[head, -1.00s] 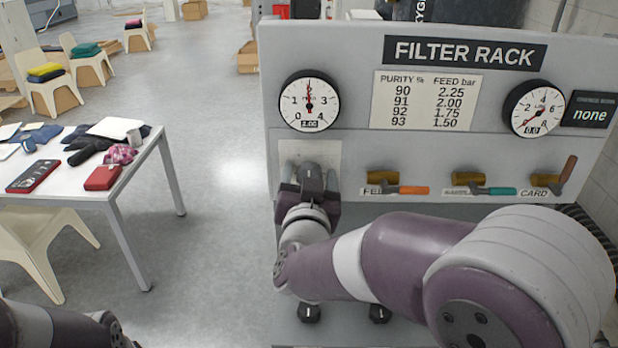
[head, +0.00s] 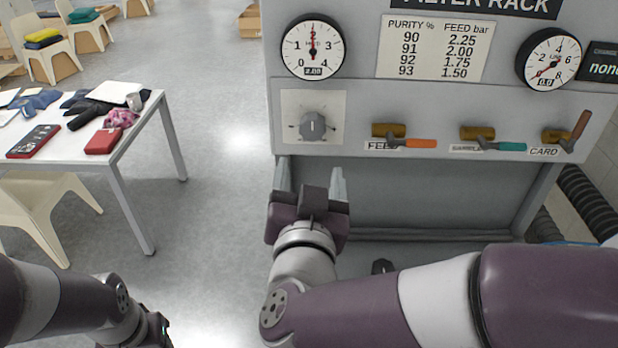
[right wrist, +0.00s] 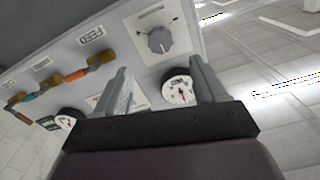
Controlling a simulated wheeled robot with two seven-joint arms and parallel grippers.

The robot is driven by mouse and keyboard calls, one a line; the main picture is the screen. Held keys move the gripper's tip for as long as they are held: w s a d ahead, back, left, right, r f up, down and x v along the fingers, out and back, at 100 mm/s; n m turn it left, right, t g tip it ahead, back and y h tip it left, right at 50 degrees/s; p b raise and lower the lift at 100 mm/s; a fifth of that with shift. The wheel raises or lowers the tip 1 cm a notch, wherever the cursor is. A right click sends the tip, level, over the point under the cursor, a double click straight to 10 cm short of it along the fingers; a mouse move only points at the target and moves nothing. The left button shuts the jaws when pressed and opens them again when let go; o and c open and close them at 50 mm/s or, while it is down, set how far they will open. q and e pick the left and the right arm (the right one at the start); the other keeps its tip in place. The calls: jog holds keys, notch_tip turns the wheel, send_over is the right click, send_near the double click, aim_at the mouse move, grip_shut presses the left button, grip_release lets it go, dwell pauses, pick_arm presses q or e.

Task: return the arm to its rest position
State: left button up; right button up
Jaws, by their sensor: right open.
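My right gripper (head: 311,180) is in front of the filter rack, below the grey knob (head: 313,126) and apart from it. Its two fingers are spread with nothing between them. The right wrist view shows the same open fingers (right wrist: 160,88), with the knob (right wrist: 159,40) beyond them. My left arm shows at the lower left of the head view; its gripper (head: 158,330) is partly cut off by the bottom edge, so its jaws cannot be made out.
The rack's panel (head: 375,115) carries a left gauge (head: 312,47) reading about 2, a right gauge (head: 548,59) near 0, and valves with orange (head: 420,143), teal (head: 512,146) and brown handles (head: 580,127). A white table (head: 135,150) with several items stands left. Floor between is clear.

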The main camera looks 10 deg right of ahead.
jog(key=a+f+n+g+y, duration=0.55)
jog(key=a+f+y, duration=0.25)
jog(key=a+y, duration=0.3)
notch_tip(320, 180, down, 8)
jog(key=s+a+n+g+b, duration=0.1)
jog(key=s+n+g, duration=0.2)
jog(key=s+d+f+m+g+h+b, duration=0.1)
jog(key=s+d+f+g+h, duration=0.1)
jog(key=d+f, duration=0.4)
jog(key=s+d+f+m+g+h+b, duration=0.1)
jog(key=d+f+g+h, duration=0.3)
jog(key=d, duration=0.9)
notch_tip(320, 180, down, 2)
jog(key=shift+s+d+f+m+g, duration=0.25)
jog(key=shift+s+d+m+g, duration=0.1)
jog(key=shift+s+g, duration=0.4)
